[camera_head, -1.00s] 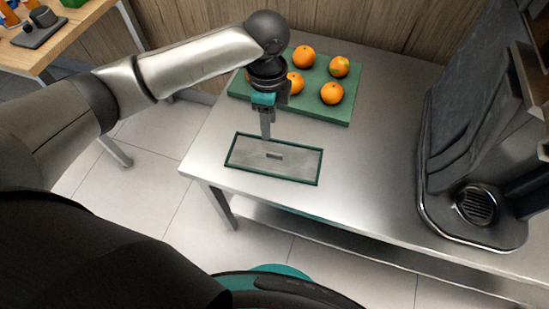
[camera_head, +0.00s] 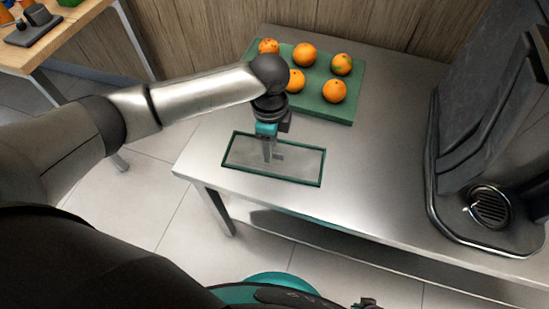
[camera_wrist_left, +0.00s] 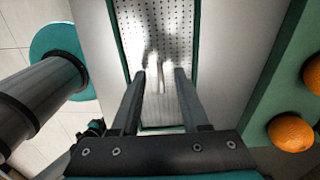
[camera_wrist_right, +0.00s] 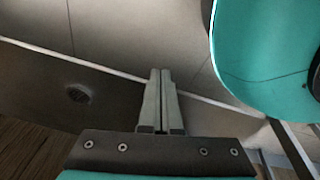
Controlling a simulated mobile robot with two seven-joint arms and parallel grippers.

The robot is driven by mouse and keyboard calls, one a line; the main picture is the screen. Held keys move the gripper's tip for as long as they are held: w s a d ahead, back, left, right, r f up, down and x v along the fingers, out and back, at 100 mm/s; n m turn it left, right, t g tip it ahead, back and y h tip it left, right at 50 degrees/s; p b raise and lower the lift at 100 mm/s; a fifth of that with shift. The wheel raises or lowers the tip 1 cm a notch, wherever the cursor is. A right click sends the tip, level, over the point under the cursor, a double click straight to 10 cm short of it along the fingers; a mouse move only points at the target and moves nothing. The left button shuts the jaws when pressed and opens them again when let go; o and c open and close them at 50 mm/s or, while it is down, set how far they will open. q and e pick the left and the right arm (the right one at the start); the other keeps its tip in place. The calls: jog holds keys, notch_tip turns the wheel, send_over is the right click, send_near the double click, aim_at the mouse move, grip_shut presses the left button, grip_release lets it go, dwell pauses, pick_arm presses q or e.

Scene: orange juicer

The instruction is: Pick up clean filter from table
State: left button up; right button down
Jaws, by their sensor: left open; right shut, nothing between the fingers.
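The clean filter (camera_head: 300,168) is a flat rectangular perforated metal plate with a dark green frame, lying on the metal table (camera_head: 370,180) near its front left corner. It also shows in the left wrist view (camera_wrist_left: 178,25), with a small upright tab (camera_wrist_left: 161,78) at its middle. My left gripper (camera_head: 268,155) points down over the filter. In the left wrist view its two open fingers (camera_wrist_left: 161,74) stand on either side of the tab, with gaps; contact is not visible. My right gripper (camera_wrist_right: 160,72) is shut and empty, away from the filter.
A green board (camera_head: 345,108) with several oranges (camera_head: 304,54) lies behind the filter. A dark juicer machine (camera_head: 480,150) with a round grate stands at the right. A wooden table (camera_head: 60,45) is at the far left. The table between filter and machine is clear.

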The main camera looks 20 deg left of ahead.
pick_arm(q)
jog(key=shift+f+b, duration=0.3)
jog(key=shift+f, duration=0.5)
jog(key=shift+c, duration=0.3)
grip_shut()
